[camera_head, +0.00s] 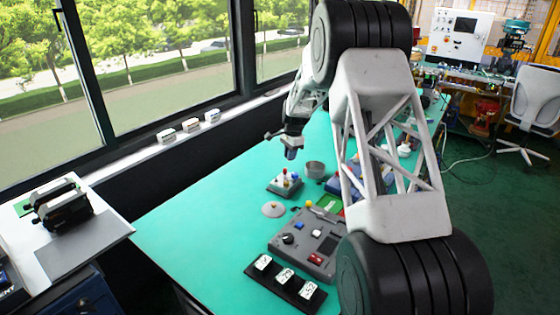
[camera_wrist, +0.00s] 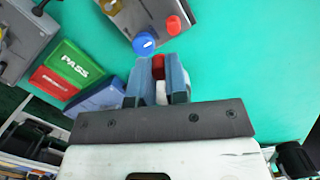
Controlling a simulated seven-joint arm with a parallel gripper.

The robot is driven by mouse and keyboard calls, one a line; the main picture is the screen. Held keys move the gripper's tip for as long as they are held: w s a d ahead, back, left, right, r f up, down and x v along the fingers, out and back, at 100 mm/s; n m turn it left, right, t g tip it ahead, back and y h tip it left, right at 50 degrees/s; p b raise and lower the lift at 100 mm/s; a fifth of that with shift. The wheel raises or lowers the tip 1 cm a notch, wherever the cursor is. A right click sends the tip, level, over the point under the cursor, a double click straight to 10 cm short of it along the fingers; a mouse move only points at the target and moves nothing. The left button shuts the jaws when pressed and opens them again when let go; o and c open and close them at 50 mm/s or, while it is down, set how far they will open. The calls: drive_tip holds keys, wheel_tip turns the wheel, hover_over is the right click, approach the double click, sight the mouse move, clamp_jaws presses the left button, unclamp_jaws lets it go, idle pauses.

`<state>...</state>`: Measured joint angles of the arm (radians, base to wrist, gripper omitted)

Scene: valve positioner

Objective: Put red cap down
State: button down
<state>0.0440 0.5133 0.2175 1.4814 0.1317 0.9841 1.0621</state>
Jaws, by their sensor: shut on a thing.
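In the wrist view, my gripper (camera_wrist: 157,75) has its two blue-grey fingers closed around a red cap (camera_wrist: 158,67). A white part shows between the fingers below the red. A grey block (camera_wrist: 150,12) lies just beyond the fingertips, carrying a blue knob (camera_wrist: 144,43), a red knob (camera_wrist: 173,25) and a yellow-brown knob. In the head view, my gripper (camera_head: 291,153) hangs above the teal table, just over the small grey block (camera_head: 283,188) with its coloured knobs. The held cap cannot be made out there.
A green PASS block (camera_wrist: 75,65) and a red block (camera_wrist: 53,83) lie left of the fingers in the wrist view. In the head view, a grey round cup (camera_head: 315,169), a pale disc (camera_head: 273,209) and a control box (camera_head: 300,239) stand nearby. The table's left part is clear.

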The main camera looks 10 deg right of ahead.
drive_tip(key=r, duration=0.2)
hover_over(315, 164)
drive_tip(key=s+a, duration=0.1)
drive_tip(key=s, duration=0.3)
drive_tip(key=shift+f, duration=0.15)
drive_tip(key=shift+f, duration=0.2)
drive_tip(key=shift+f, duration=5.35)
drive_tip(key=c, duration=1.1)
unclamp_jaws()
drive_tip(key=shift+o, duration=0.2)
wheel_tip(315, 164, up, 7)
